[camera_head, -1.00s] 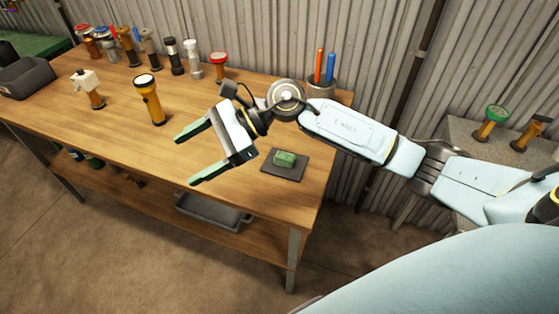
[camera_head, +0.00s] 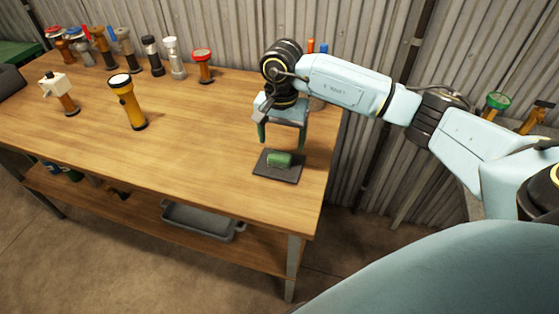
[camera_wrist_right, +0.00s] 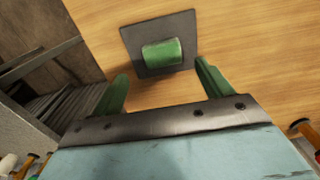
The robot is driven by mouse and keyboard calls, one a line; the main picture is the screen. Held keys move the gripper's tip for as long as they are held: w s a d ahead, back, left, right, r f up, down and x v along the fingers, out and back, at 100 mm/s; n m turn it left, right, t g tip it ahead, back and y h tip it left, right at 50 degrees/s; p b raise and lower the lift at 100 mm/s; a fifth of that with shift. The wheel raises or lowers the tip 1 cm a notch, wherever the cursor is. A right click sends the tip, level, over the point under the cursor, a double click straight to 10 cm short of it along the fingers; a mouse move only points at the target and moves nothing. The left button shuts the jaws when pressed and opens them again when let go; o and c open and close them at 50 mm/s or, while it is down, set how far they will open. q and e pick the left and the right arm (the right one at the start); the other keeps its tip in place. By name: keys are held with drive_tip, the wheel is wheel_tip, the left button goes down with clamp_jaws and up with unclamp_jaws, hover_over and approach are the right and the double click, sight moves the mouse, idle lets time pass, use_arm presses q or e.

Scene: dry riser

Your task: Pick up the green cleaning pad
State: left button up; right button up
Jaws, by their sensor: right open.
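The green cleaning pad (camera_head: 279,160) lies on a dark square mat (camera_head: 290,173) near the right end of the wooden workbench. My right gripper (camera_head: 282,145) is open, pointing down just behind and above the pad in the head view. In the right wrist view the pad (camera_wrist_right: 162,52) sits on the mat (camera_wrist_right: 128,36), ahead of the open fingers (camera_wrist_right: 160,82) and roughly between their lines. Nothing is between the fingers, and they look apart from the pad. My left gripper is not in view.
A yellow flashlight (camera_head: 127,101) stands upright on the bench (camera_head: 200,120), with a white-headed one (camera_head: 60,92) to its left. Several more flashlights line the back, including a red-topped one (camera_head: 202,66). A corrugated wall (camera_head: 370,60) rises behind. The bench front is clear.

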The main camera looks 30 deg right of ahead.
sight(280, 156)
drive_tip(key=shift+f, duration=0.4)
drive_tip(key=shift+w+a+f+b, duration=0.15)
drive_tip(key=shift+f+b, duration=0.25)
drive_tip(key=shift+f, duration=2.3)
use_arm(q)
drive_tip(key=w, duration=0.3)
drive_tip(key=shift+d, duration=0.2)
use_arm(e)
drive_tip(key=shift+c, duration=0.2)
drive_tip(key=c, duration=1)
